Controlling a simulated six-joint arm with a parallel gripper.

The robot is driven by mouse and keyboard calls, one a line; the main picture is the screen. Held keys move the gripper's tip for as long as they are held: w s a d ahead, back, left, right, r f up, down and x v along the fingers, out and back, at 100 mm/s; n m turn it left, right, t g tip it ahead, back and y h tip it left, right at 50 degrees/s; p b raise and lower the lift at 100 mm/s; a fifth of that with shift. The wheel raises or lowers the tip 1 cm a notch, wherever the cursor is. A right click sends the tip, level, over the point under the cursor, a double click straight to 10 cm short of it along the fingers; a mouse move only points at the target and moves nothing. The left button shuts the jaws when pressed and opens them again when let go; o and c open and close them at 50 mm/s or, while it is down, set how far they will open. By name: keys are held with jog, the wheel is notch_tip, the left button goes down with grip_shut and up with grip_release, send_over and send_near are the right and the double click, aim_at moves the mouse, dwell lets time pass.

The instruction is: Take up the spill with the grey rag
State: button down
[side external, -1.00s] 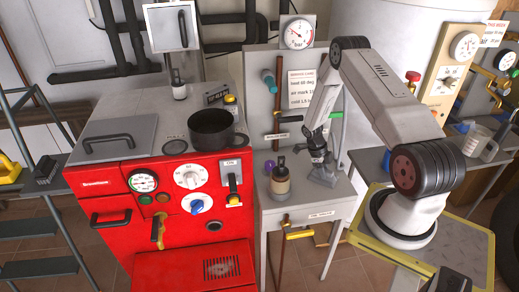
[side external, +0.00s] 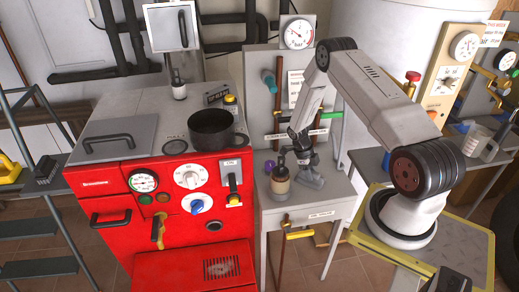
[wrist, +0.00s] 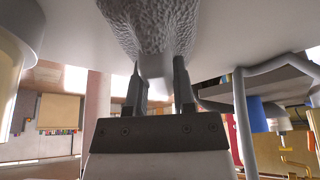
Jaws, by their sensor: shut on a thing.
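The grey rag (side external: 309,178) is on the small grey table (side external: 340,187), just right of a beige jar. My gripper (side external: 302,153) is above the rag, tilted down toward the tabletop. In the wrist view the rag (wrist: 150,28) is a rough-textured grey cloth between the two dark fingers (wrist: 160,72). The fingers are shut on it, and its far part spreads against the pale tabletop. I cannot make out the spill in either view; the rag, jar or gripper may hide it.
The beige jar (side external: 280,181) stands close left of the rag. A red boiler (side external: 160,195) with a dark pot (side external: 211,130) is farther left. A panel with pipes and a gauge (side external: 297,33) rises behind the table. The table's front right is clear.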

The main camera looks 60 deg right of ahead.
aim_at(304, 179)
jog(key=s+d, duration=0.5)
jog(key=shift+s+d, duration=0.2)
jog(key=shift+s, duration=0.05)
jog(key=w+a, duration=0.6)
jog(key=shift+w+a, duration=0.65)
jog(key=shift+w, duration=0.05)
notch_tip(304, 179, up, 6)
jog(key=shift+d+r, duration=0.1)
jog(key=shift+s+r, duration=0.1)
jog(key=shift+r, duration=0.9)
